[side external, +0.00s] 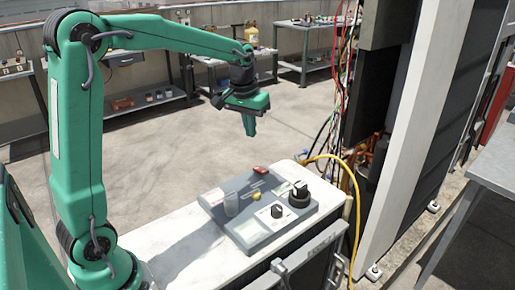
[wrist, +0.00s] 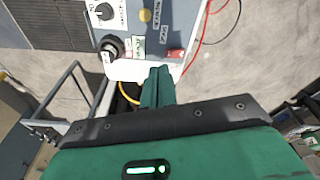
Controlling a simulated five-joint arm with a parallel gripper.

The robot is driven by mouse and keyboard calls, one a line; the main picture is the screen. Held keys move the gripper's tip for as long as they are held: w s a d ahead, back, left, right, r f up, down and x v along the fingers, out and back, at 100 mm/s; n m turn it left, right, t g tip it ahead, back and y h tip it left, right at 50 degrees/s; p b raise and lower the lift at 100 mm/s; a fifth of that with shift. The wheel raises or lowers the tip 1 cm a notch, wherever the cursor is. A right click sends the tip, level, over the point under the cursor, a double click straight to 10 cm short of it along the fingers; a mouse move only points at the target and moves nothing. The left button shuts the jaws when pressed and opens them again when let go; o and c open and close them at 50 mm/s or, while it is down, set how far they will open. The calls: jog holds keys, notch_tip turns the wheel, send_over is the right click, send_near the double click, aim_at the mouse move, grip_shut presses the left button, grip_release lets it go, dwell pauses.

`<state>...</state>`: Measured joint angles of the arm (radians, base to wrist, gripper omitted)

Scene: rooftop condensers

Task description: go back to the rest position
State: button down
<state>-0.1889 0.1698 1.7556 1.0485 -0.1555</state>
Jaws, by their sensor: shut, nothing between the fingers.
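My green gripper (side external: 249,126) hangs from the outstretched arm, pointing down, in the side external view. Its fingers are together with nothing between them. It is in the air above and behind the grey control panel (side external: 242,236), clear of it. In the wrist view the closed fingers (wrist: 158,86) show at the centre, with the panel (wrist: 128,16) beyond them at the top.
The panel, with black knobs (side external: 293,194), a red button (side external: 260,170) and a yellow button (side external: 256,195), sits on a white-topped cabinet (side external: 180,237). A yellow cable (side external: 357,200) and a tall unit (side external: 405,130) stand right. Open floor (side external: 180,130) lies behind.

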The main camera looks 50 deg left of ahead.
jog(key=s+d+r+m+t, duration=0.1)
jog(key=s+d, duration=0.3)
jog(key=s, duration=0.7)
jog(key=s+d+m+t, duration=0.2)
jog(key=s+d+m, duration=0.1)
jog(key=s, duration=0.7)
jog(key=shift+s+d+r+t, duration=0.3)
jog(key=shift+s+d+r, duration=0.1)
jog(key=shift+d, duration=0.3)
